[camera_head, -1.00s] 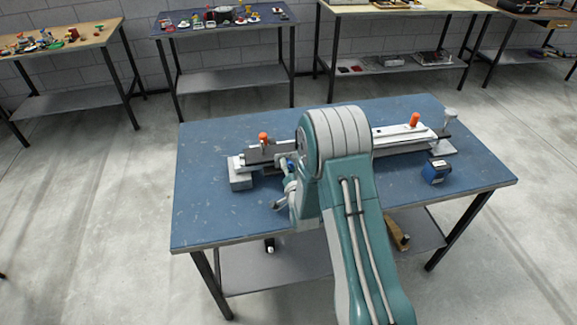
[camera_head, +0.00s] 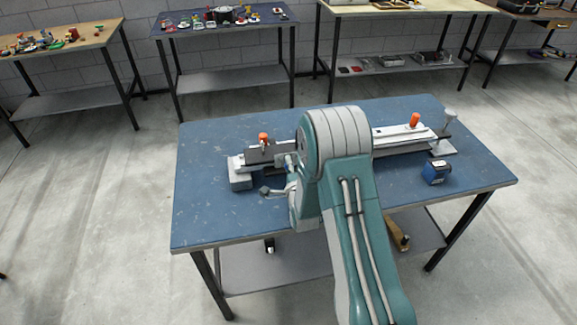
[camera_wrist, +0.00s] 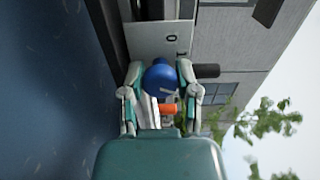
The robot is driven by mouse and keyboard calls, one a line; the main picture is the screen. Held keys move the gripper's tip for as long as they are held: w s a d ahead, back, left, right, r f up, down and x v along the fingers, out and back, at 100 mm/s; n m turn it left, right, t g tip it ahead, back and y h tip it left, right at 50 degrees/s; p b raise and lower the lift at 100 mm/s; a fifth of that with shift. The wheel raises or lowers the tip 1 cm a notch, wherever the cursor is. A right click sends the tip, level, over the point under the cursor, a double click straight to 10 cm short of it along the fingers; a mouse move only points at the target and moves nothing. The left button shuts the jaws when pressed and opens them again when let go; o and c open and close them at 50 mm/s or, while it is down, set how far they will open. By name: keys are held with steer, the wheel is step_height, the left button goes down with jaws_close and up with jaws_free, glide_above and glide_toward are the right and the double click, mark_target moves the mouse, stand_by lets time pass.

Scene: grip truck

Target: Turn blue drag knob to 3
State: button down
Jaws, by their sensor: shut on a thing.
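The blue knob (camera_wrist: 159,79) is round and sits between the two fingers of my gripper (camera_wrist: 160,72) in the wrist view. My gripper is shut on it. Behind the knob is a pale plate (camera_wrist: 150,42) with a "0" mark and another mark partly seen beside it. The knob's pointer and exact setting cannot be read. In the head view, the long metal device (camera_head: 395,140) lies across the blue table, and my arm hides its middle and the knob.
Orange handles stand on the device at left (camera_head: 263,138) and right (camera_head: 414,121). The table's left front is clear. Other benches stand along the back wall.

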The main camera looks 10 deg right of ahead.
steer(key=m, duration=0.6)
steer(key=shift+s+f, duration=0.1)
steer(key=shift+f, duration=0.2)
stand_by(0.4)
steer(key=c, duration=0.6)
jaws_free()
steer(key=s, duration=1.1)
steer(key=shift+s, duration=0.4)
steer(key=shift+r, duration=0.15)
